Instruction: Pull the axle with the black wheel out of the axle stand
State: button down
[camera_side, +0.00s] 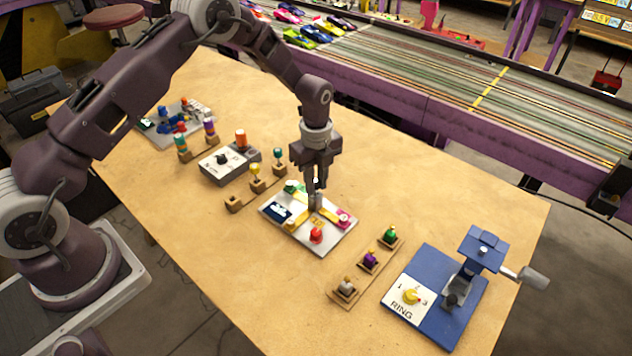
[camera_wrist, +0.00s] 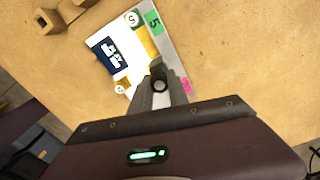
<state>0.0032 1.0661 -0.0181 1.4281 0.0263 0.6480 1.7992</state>
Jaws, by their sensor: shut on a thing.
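My gripper (camera_side: 316,205) points down at the white panel (camera_side: 327,243) in the middle of the table. Its fingers are shut on a small dark round piece (camera_wrist: 159,85), which the wrist view shows between them; the fingers hide most of it, and I cannot tell whether it is the black wheel. A wooden stand with several holders (camera_side: 235,203) is left of the panel, with yellow and teal pieces in two holders and one holder empty. Another wooden stand (camera_side: 362,278) at the front right holds grey, purple and green pieces. No black wheel shows clearly in either stand.
A blue base (camera_side: 440,318) with a yellow dial and crank handle (camera_side: 533,279) stands at the right. A grey box (camera_side: 222,172) with a black knob and stacked coloured pieces (camera_side: 181,142) are at the left. Bare table lies behind and right of the panel.

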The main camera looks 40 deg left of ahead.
jog(key=shift+r, duration=3.75)
